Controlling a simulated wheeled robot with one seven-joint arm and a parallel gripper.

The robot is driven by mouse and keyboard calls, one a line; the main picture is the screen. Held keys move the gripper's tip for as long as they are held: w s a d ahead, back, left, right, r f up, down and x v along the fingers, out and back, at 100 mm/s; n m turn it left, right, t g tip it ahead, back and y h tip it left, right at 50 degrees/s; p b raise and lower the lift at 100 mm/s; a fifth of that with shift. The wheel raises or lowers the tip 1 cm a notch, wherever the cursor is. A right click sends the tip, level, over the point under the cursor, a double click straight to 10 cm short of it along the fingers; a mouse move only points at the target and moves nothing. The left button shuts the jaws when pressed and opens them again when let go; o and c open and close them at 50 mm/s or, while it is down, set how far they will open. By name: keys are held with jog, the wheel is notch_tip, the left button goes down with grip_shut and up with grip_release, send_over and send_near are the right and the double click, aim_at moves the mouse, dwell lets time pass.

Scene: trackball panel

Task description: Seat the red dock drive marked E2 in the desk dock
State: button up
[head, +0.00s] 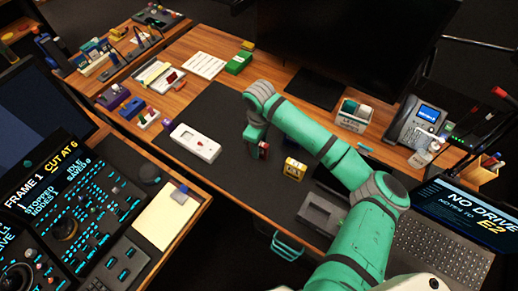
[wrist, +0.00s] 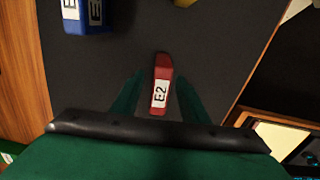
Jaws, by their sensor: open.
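The red drive (wrist: 161,82) lies on the dark desk mat, its white E2 label facing up. It sits between the two green fingers of my gripper (wrist: 158,100) in the wrist view, with a dark gap on each side. My gripper is open. In the head view my gripper (head: 256,150) is low over the mat, and a bit of the red drive (head: 264,148) shows beside it.
A yellow block (head: 294,167) stands on the mat right of my gripper. A blue block (wrist: 85,16) with an E label is at the wrist view's upper left. A white device (head: 195,142) sits at the mat's left. The screen (head: 470,215) reads "NO DRIVE".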

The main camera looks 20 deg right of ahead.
jog(key=shift+f, duration=1.3)
grip_shut()
jog(key=shift+r, duration=0.15)
